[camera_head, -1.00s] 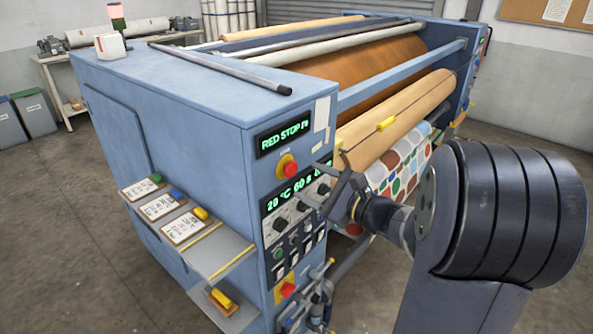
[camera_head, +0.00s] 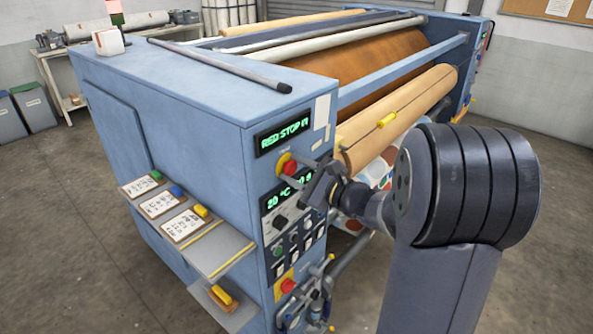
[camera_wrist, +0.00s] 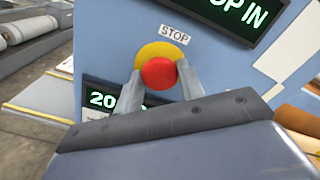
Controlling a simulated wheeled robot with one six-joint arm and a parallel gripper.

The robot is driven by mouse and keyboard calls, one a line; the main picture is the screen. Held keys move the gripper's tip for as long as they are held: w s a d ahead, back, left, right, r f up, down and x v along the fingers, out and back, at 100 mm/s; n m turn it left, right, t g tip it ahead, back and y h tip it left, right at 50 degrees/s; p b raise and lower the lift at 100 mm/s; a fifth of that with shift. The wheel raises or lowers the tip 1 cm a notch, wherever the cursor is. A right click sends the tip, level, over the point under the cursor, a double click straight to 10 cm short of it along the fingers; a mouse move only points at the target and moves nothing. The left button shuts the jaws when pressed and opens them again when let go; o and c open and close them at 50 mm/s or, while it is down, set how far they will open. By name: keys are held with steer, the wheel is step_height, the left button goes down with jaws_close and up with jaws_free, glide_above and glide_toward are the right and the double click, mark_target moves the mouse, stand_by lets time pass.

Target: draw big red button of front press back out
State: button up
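The big red button (camera_wrist: 158,74) sits on a round yellow base under a STOP label in the wrist view. In the head view the red button (camera_head: 289,167) is high on the blue press's (camera_head: 215,110) end panel, below a green display reading "RED STOP IN". My gripper (camera_wrist: 159,84) has one finger on each side of the button, open around it. Whether the fingers touch its rim I cannot tell. In the head view my gripper (camera_head: 303,173) is right at the button and partly covers the panel.
A second red button (camera_head: 288,285) on a yellow plate is lower on the panel, near pipes and valves. Knobs and a temperature display (camera_head: 283,199) lie just below my gripper. A shelf with cards (camera_head: 225,250) juts out at the left. Rollers (camera_head: 395,115) run behind.

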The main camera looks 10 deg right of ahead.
jaws_close()
steer(key=shift+b+v, duration=0.8)
steer(key=shift+v, duration=0.1)
steer(key=shift+w, duration=0.1)
steer(key=o, duration=0.5)
jaws_free()
steer(key=shift+o, duration=0.2)
steer(key=shift+s+d, duration=0.1)
steer(key=shift+s, duration=0.1)
steer(key=b+v, duration=0.1)
steer(key=v, duration=0.9)
steer(key=shift+s+d+b, duration=0.2)
steer(key=shift+s+b, duration=0.1)
